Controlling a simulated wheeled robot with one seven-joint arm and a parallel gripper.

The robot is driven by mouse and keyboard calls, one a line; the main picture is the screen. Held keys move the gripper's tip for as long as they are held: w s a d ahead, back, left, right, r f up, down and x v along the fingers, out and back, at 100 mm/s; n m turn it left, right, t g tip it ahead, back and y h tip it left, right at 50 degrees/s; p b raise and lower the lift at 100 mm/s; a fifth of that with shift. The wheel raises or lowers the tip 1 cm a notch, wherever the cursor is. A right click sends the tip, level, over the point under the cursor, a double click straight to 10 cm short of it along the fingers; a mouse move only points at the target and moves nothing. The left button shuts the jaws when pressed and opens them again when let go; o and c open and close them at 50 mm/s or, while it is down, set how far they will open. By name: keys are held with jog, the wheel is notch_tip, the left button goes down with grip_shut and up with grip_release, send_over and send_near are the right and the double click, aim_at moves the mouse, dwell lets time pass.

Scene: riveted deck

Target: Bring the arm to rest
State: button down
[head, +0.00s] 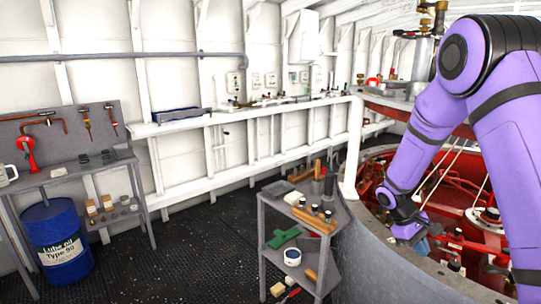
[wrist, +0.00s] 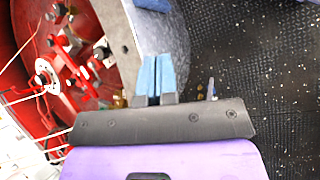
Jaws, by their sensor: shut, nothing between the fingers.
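My arm is purple with black bands and comes in from the right of the head view. My gripper (head: 424,246) hangs at the lower end of the arm, by the grey rim of the red machinery well. In the wrist view my gripper (wrist: 156,78) shows two blue fingers pressed side by side, with nothing between them. It points toward the grey rim, with the red machinery on one side and the black floor on the other.
A grey trolley (head: 262,240) with tools and small jars stands left of the rim (head: 385,275). A blue oil drum (head: 60,245) stands under the tool bench at the left. The red machinery (head: 465,235) lies inside the rim. The black floor (head: 180,255) between bench and trolley is clear.

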jog(key=s+a+r+m+t+y, duration=0.1)
jog(key=s+a+r+t, duration=0.3)
jog(key=r, duration=0.6)
jog(key=s+a+r+m+y, duration=0.1)
jog(key=s+r+m+y, duration=0.1)
jog(key=s+r, duration=0.65)
jog(key=s+a+r+m+t+y, duration=0.1)
jog(key=s+a+r+t, duration=0.1)
jog(key=s+r, duration=0.3)
jog(key=s+a+r+t+y, duration=0.1)
jog(key=s+a+r+t, duration=0.2)
jog(key=s+r, duration=0.3)
jog(key=s+a, duration=0.1)
jog(key=s, duration=0.3)
jog(key=shift+s+a+m+y, duration=0.15)
jog(key=shift+s+m+y, duration=0.15)
jog(key=shift+m, duration=0.1)
